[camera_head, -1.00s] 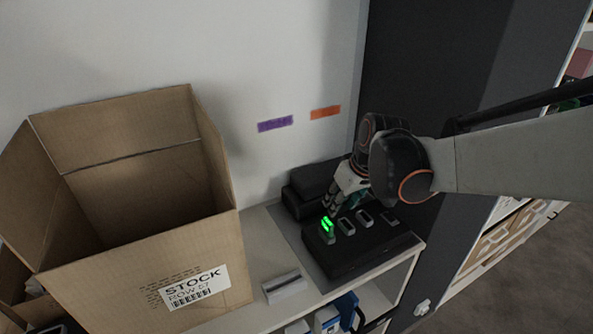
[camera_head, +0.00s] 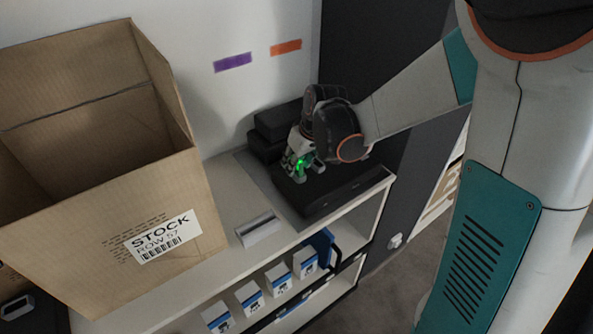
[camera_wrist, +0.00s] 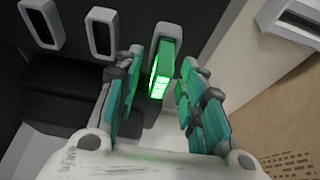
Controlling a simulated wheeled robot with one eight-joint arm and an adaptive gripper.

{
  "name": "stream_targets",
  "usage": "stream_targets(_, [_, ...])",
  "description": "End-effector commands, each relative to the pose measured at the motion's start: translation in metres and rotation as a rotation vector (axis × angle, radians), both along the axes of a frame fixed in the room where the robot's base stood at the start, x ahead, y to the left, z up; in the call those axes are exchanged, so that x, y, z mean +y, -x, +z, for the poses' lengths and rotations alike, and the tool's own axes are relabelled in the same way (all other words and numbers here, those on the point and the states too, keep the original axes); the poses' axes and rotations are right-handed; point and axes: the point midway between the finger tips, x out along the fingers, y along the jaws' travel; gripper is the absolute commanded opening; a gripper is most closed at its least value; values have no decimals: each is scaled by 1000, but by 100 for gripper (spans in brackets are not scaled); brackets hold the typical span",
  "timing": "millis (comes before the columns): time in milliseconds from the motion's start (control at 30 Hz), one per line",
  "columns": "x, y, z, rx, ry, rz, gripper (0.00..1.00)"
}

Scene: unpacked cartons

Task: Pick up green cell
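The green cell (camera_wrist: 161,75) glows and stands in a slot of the black charging block (camera_head: 338,192) on the shelf top. In the wrist view my gripper (camera_wrist: 155,88) is open, with one finger on each side of the cell and a visible gap on both sides. In the head view my gripper (camera_head: 302,166) is over the block and hides most of the cell; only a green glow (camera_head: 299,163) shows between its fingers.
A large open carton (camera_head: 120,190) labelled STOCK stands on the left of the shelf. Two empty slots (camera_wrist: 100,32) are beside the cell. A wall is behind.

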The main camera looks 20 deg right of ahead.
Motion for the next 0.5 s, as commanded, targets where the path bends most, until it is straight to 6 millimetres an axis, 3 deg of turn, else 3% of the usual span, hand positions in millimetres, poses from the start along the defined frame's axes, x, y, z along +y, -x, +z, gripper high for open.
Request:
stream_targets(267, [1,-2,-4,0,0,0,34])
stream_targets(400, [1,-2,-4,0,0,0,3])
stream_targets(500, [1,-2,-4,0,0,0,0])
